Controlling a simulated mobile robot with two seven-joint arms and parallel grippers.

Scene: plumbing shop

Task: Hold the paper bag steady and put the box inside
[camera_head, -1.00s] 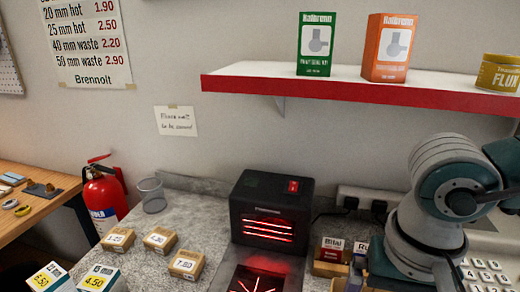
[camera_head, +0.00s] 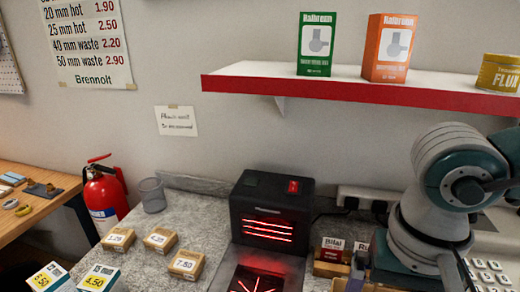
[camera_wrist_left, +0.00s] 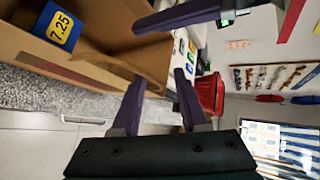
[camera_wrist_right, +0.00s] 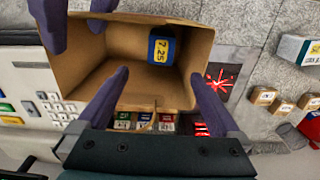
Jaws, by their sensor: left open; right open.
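The brown paper bag (camera_wrist_right: 128,42) stands open in the right wrist view, and its wall also shows in the left wrist view (camera_wrist_left: 85,52). The blue box with a yellow 7.25 label (camera_wrist_right: 161,50) is inside the bag; it also shows in the left wrist view (camera_wrist_left: 58,25). My right gripper (camera_wrist_right: 164,82) is open and empty at the bag's mouth, apart from the box. My left gripper (camera_wrist_left: 160,76) is open, its fingers on either side of the bag's rim; I cannot tell whether they touch it. The head view shows neither bag nor grippers.
A black heater with glowing bars (camera_head: 268,222) stands on the counter. Several small priced boxes (camera_head: 187,265) and a mesh cup (camera_head: 152,194) are to its left. A keypad (camera_wrist_right: 55,108) is beside the bag. A red-edged shelf (camera_head: 350,92) hangs above.

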